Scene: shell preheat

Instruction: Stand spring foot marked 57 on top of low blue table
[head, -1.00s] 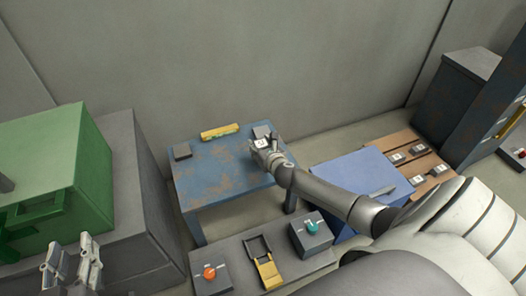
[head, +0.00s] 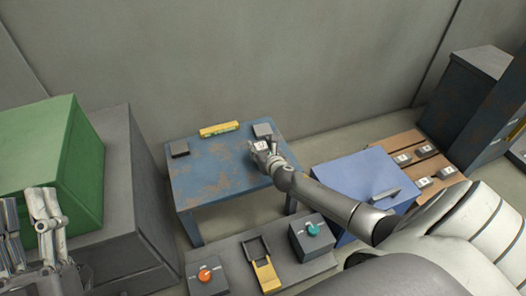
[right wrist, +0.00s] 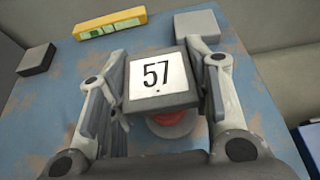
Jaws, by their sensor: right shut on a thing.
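The spring foot marked 57 (head: 260,146) has a dark square top with a white label. In the right wrist view its top (right wrist: 157,72) faces the camera, with a red spring and round grey base partly visible below. My right gripper (head: 267,147) is shut on it, one finger on each side. They are over the right part of the low blue table (head: 205,178), which has rusty patches. I cannot tell whether the base touches the tabletop. My left gripper (head: 28,205) is at the far left, fingers apart and empty, away from the table.
On the table are a yellow bar (head: 220,129) and grey blocks at the left (head: 180,149) and back right (head: 263,130). A blue box (head: 350,175) and a wooden pallet (head: 446,171) with several marked feet are to the right. A green machine (head: 60,150) is left.

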